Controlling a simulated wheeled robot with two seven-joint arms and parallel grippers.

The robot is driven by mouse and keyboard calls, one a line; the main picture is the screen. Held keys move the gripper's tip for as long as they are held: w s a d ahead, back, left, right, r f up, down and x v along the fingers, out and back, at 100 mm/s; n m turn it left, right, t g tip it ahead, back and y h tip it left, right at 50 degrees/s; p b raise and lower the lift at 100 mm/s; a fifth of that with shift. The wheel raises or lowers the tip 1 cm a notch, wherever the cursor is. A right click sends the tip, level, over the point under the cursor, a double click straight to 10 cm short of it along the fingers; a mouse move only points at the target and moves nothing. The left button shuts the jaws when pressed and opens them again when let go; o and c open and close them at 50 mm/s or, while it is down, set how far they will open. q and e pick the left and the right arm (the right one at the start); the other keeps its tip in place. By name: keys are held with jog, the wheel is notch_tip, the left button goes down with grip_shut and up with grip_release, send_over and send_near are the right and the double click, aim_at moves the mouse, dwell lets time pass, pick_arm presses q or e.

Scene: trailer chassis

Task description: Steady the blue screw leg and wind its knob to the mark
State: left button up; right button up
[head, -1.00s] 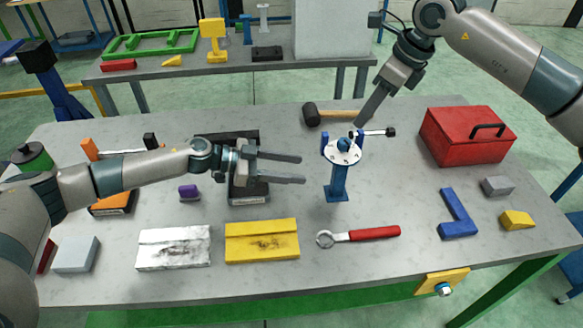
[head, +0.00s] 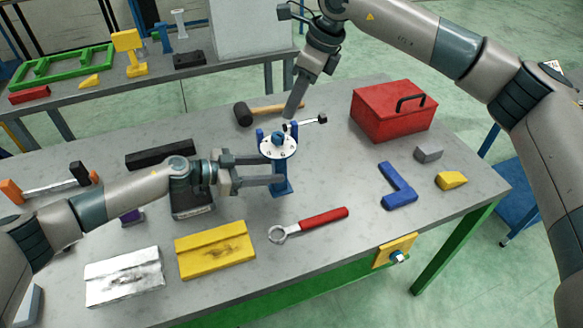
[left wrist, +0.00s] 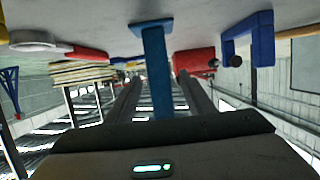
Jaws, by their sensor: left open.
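The blue screw leg (head: 283,190) stands upright on the grey table. Its white dotted disc (head: 290,150) is on top, with a blue hub and a crank arm ending in a black knob (head: 322,119) that points right. My left gripper (head: 278,170) is open, low at the leg just under the disc. In the left wrist view the blue post (left wrist: 158,70) shows between its two fingers, with gaps to either side. My right gripper (head: 290,113) points down from above, its tip close to the crank arm. Whether it touches, or is open, is unclear. I cannot make out the mark.
A mallet (head: 243,114) lies behind the leg. A red toolbox (head: 390,118) stands right, with a blue angle piece (head: 397,190) nearby. A red-handled wrench (head: 322,218) and yellow plate (head: 215,250) lie in front. A black block (head: 160,155) is behind my left arm.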

pick_arm(q)
jog(key=shift+x, duration=3.6)
